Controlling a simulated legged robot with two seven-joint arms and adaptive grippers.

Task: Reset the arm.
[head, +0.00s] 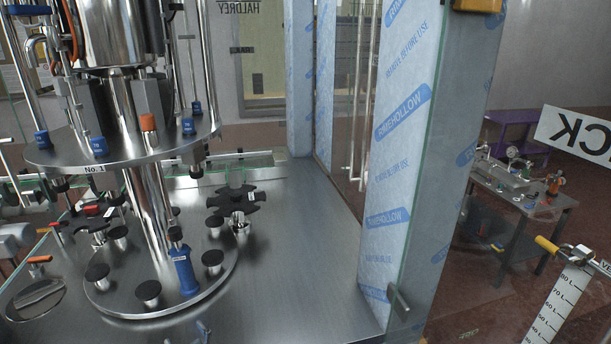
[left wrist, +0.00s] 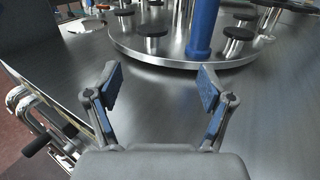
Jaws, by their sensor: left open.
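My left gripper (left wrist: 160,88) is open and empty in the left wrist view. Its two blue-padded fingers are spread wide over bare steel deck, short of the round base plate (left wrist: 180,58). A blue upright post (left wrist: 202,28) stands on that plate beyond the fingertips, apart from them. In the head view, a small dark blue piece at the bottom edge may be a fingertip, but I cannot tell. My right gripper is in neither view.
A steel filling machine with a round upper plate (head: 60,157) and several black-topped pedestals stands at the left. The steel deck (head: 290,260) is clear to its right. A film-wrapped glass-edged column (head: 400,130) bounds it. A side table (head: 520,195) stands beyond.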

